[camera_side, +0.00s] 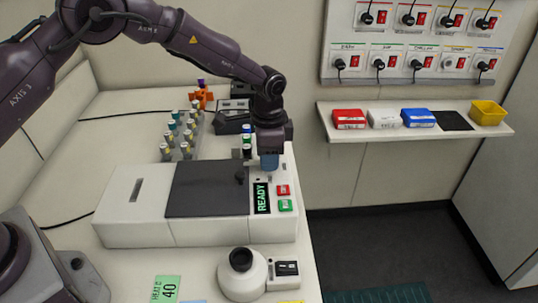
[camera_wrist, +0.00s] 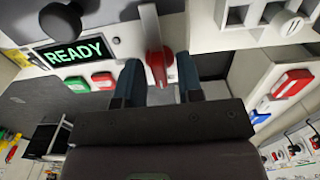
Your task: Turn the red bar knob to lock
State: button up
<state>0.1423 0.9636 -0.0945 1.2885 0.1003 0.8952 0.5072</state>
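The red bar knob (camera_wrist: 158,66) shows in the wrist view with a pale bar (camera_wrist: 149,25) running up from it. My gripper (camera_wrist: 160,72) has its two blue-grey fingers spread on either side of the knob, with a gap on each side. In the side view my gripper (camera_side: 268,162) points down over the right part of the white machine (camera_side: 150,232), and the knob cannot be made out there. A display (camera_side: 262,197) reads READY, with a red button (camera_side: 283,190) and a green button (camera_side: 285,205) beside it.
The machine has a dark lid (camera_side: 205,202) with a black knob. A white round device (camera_side: 240,275) stands in front. Vials (camera_side: 180,140) stand behind at left. A wall shelf (camera_side: 420,134) at right holds coloured boxes and a yellow bin (camera_side: 488,113).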

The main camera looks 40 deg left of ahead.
aim_at(257, 173)
notch_tip(257, 173, up, 13)
dwell(0.8)
jog(key=s+a+r+n+t, duration=0.2)
jog(key=s+a+r+n, duration=0.1)
jog(key=s, duration=0.7)
jog(key=s+a+r+n+t, duration=0.1)
jog(key=s+a+r+n, duration=0.2)
jog(key=s, duration=0.7)
jog(key=s+a+r+n+t, duration=0.2)
jog(key=s+a+r, duration=0.2)
jog(key=s, duration=0.6)
notch_tip(257, 173, up, 2)
jog(key=shift+s+n+t, duration=0.3)
jog(key=shift+n, duration=0.1)
